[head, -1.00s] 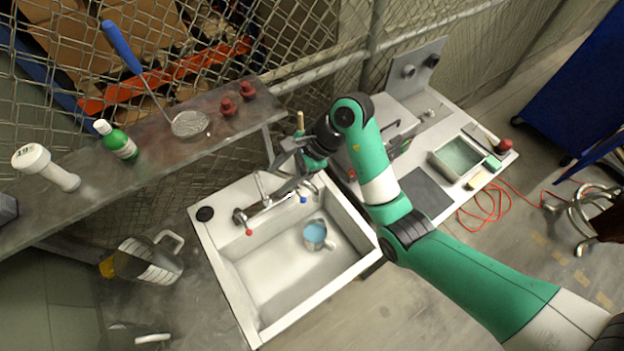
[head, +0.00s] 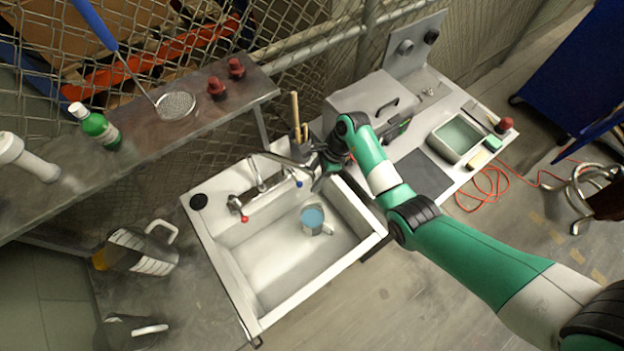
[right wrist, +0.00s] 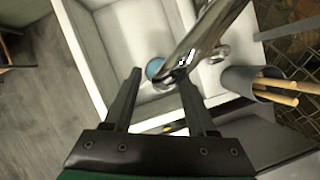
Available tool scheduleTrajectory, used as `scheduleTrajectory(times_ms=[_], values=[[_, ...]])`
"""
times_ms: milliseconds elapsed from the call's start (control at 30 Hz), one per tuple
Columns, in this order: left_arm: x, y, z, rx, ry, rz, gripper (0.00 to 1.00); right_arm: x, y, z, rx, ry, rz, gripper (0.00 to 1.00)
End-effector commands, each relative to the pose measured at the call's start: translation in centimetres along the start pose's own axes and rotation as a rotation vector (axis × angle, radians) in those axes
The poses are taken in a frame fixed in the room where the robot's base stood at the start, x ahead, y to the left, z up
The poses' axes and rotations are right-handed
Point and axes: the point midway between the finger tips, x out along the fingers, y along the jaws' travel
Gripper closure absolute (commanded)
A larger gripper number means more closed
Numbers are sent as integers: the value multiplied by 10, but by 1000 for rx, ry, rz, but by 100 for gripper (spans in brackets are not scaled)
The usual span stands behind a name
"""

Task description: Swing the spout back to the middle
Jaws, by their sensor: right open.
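The chrome spout (head: 282,160) rises from the tap at the sink's back edge and points right, toward the sink's right side. The tap has a red-tipped handle (head: 245,219) and a blue-tipped handle (head: 300,184). My right gripper (head: 316,174) is open beside the spout's outer end. In the right wrist view, the spout (right wrist: 207,38) slants down, and its end lies by the right fingertip of my right gripper (right wrist: 157,73); I cannot tell whether they touch. My left gripper is not in view.
A mug with blue inside (head: 313,216) stands in the white sink (head: 242,290). A holder with wooden sticks (head: 296,112) is close behind my right gripper. A shelf (head: 225,115) with a strainer (head: 176,105) and a green bottle (head: 97,127) runs at the back left.

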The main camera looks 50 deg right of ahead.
Motion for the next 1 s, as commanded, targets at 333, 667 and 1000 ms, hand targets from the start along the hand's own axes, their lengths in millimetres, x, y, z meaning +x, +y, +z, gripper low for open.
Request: scheduleTrajectory(times_ms=[333,667,1000], values=[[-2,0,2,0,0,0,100,15,0,0,-1,0,-2,43],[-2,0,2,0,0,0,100,14,0,0,-1,0,-2,92],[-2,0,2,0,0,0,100,14,0,0,-1,-1,-1,100]])
